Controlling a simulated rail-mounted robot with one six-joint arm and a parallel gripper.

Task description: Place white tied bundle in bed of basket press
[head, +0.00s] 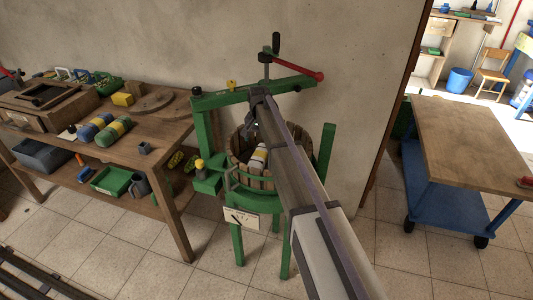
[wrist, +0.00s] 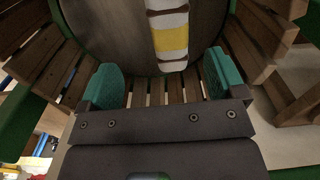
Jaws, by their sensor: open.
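The white tied bundle (wrist: 171,12), with a yellow band (wrist: 171,40) and dark ties, lies inside the slatted basket of the green basket press (head: 326,150). In the head view the bundle (head: 258,160) shows in the basket beside my arm. In the wrist view it rests against a broad, dark round board (wrist: 115,30) within the wooden slats (wrist: 265,25). My gripper (wrist: 163,80) is open, with teal finger pads on either side. The near end of the bundle sits between the fingertips with a gap at both sides. In the head view my arm hides part of the basket.
A workbench (head: 165,155) at the left holds blue and green bundles (head: 113,130) and a wooden box. The press's beam and red-handled crank (head: 310,74) stand above the basket. A blue trolley (head: 450,205) stands at the right. Tiled floor is free in front.

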